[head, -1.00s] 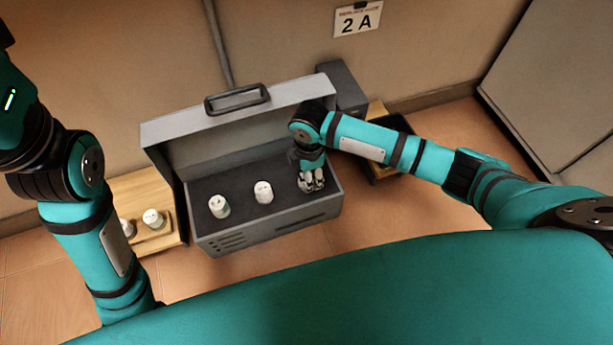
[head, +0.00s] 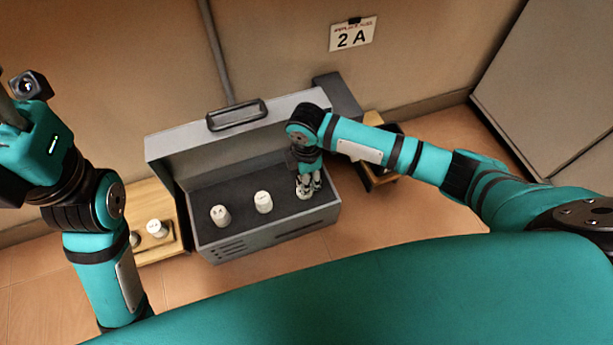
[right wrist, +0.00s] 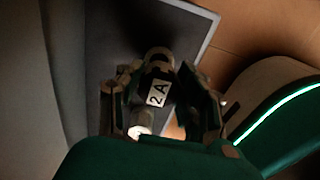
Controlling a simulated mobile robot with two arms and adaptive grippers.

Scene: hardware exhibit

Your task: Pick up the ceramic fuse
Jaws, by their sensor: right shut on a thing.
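My right gripper (head: 308,187) points down into the right end of the open grey box (head: 270,235). It is shut on a pale ceramic fuse (head: 303,194), mostly covered by the fingers. In the right wrist view the fuse (right wrist: 158,92) sits between the fingers, with a "2A" label facing the camera. I cannot tell whether it still touches the box floor. Two more white fuses stand upright in the box, one at the left (head: 220,216) and one in the middle (head: 263,202). My left arm is at the left, its gripper fingers out of view.
The box's raised lid with a handle (head: 237,114) stands behind the fuses. A wooden stand (head: 150,195) at the left carries small white fuses (head: 157,228). A sign reading "2 A" (head: 353,34) hangs on the wall. The tiled floor in front is clear.

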